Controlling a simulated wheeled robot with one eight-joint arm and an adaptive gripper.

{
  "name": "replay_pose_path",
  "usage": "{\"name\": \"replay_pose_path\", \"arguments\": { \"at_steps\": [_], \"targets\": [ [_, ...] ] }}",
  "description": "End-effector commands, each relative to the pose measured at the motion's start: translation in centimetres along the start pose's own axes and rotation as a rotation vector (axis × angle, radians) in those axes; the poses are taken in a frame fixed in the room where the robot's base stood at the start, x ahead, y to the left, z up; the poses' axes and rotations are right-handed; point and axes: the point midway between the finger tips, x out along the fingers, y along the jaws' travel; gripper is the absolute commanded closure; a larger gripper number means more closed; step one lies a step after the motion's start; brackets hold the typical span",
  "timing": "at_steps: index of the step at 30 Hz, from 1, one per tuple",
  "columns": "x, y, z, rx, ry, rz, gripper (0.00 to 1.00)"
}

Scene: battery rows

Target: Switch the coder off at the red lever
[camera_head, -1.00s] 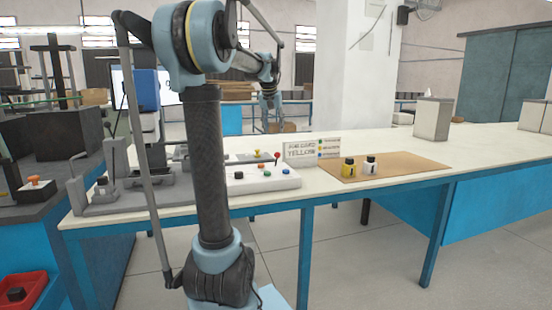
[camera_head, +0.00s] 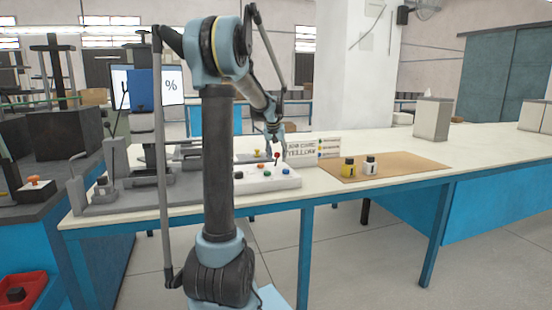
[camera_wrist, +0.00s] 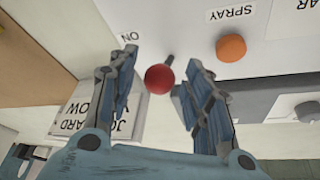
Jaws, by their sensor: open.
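The red lever (camera_head: 276,155) stands at the back edge of a white control box (camera_head: 262,181) on the bench. In the wrist view its round red knob (camera_wrist: 159,77) shows on a short dark stem near a label reading ON. My gripper (camera_head: 273,141) is directly above the lever in the head view. In the wrist view my gripper (camera_wrist: 160,72) is open, with one finger on each side of the knob. Gaps show on both sides, and the right finger is the nearer. Whether the knob is fully at fingertip depth cannot be told.
An orange button (camera_wrist: 231,48) labelled SPRAY sits beside the lever. A job card reading YELLOW (camera_head: 300,152) stands just right of the lever. Grey machinery (camera_head: 105,195) fills the bench's left.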

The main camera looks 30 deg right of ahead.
Motion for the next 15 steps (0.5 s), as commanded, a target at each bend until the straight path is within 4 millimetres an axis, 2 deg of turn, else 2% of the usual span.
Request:
{"name": "replay_pose_path", "arguments": {
  "at_steps": [4, 12, 14, 15],
  "targets": [
    [0.71, 0.01, -0.02, 0.0, 0.0, 0.0, 0.54],
    [0.81, 0.01, 0.0, 0.0, 0.0, 0.0, 0.54],
    [0.8, 0.01, 0.0, 0.0, 0.0, 0.0, 0.66],
    [0.8, 0.01, 0.0, 0.0, 0.0, 0.0, 0.75]
  ]
}}
